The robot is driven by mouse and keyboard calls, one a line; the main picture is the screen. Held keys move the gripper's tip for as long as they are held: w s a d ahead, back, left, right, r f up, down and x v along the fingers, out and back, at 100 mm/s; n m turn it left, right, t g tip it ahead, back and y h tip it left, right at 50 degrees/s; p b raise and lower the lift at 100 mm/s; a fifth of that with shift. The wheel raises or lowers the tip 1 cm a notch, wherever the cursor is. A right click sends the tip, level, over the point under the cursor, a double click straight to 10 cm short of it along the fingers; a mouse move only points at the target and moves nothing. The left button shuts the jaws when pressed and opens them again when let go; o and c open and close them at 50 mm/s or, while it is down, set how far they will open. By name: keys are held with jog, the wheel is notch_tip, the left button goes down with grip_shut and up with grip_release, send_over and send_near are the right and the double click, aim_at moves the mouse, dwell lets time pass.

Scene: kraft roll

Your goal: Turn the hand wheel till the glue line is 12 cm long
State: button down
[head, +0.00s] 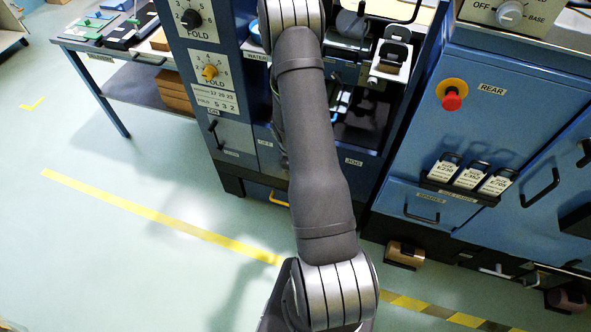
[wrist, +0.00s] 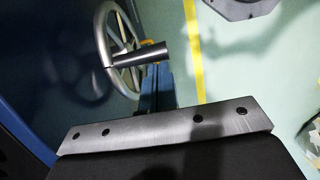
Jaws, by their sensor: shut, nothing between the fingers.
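The hand wheel (wrist: 101,42) is a pale metal spoked ring at the upper left of the wrist view, seen at a slant. Its dark cylindrical handle (wrist: 145,54) sticks out to the right. My gripper (wrist: 165,125) fills the lower part of the wrist view as a grey metal edge with small holes and a black body. It is shut and empty, below the handle in the picture and apart from it. In the head view my arm hides the gripper, and I cannot see the wheel there. No glue line or length scale is recognisable in either view.
Blue machine cabinets stand on both sides of my arm. The left one bears a black FOLD knob (head: 191,19) and a yellow knob (head: 209,72). A red stop button (head: 451,101) and tags (head: 471,175) are on the right. A worktable (head: 131,77) stands far left; the floor before it is clear.

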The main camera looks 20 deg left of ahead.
jog(key=d, duration=0.2)
jog(key=shift+d+r, duration=0.1)
jog(key=shift+d, duration=0.25)
jog(key=d+f+y, duration=0.1)
jog(key=d+f, duration=0.3)
jog(key=d, duration=0.4)
jog(key=shift+f+y, duration=0.2)
jog(key=shift+y, duration=0.1)
jog(key=shift+f, duration=0.1)
dwell(0.7)
